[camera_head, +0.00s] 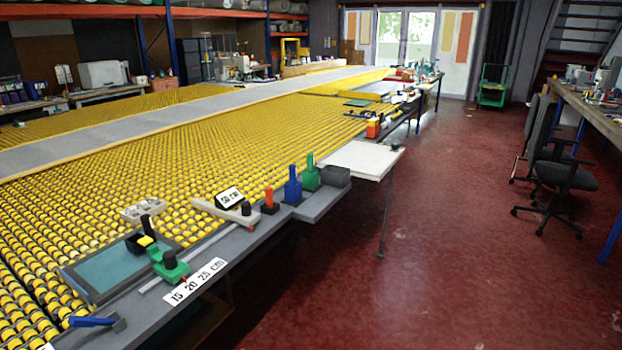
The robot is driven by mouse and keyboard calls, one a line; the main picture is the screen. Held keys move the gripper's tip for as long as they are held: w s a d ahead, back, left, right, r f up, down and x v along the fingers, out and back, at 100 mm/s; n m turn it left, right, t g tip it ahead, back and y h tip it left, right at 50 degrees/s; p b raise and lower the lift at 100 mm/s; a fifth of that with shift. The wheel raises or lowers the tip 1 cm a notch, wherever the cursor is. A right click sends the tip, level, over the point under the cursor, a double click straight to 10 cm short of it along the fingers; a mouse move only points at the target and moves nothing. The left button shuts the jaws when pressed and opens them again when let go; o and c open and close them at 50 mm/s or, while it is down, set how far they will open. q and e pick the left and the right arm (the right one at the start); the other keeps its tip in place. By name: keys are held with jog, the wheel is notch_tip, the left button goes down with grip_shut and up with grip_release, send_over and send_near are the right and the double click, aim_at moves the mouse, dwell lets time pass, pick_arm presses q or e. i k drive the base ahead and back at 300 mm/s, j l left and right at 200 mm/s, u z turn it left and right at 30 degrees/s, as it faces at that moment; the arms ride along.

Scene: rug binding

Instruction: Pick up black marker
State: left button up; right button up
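No black marker can be made out for certain. Several small dark items lie along the near edge of the roller table (235,245). A black upright piece (146,221) stands beside a yellow and black block. A black knob (170,259) sits on a green block (171,271). Another black knob (246,208) is on a pale bar-shaped tool (222,212). They are too small to tell whether any is a marker. Neither of my grippers is in view.
A blue bottle (293,186), a green bottle (310,173) and a red-orange item (269,201) stand on the table's edge. A blue-handled tool (95,321) lies nearest. A white side panel (354,160) juts out right. The red floor (455,250) is clear up to the office chair (560,176).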

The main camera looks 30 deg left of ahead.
aim_at(148, 227)
jog(key=u, duration=1.95)
jog(key=i+l+u, duration=0.25)
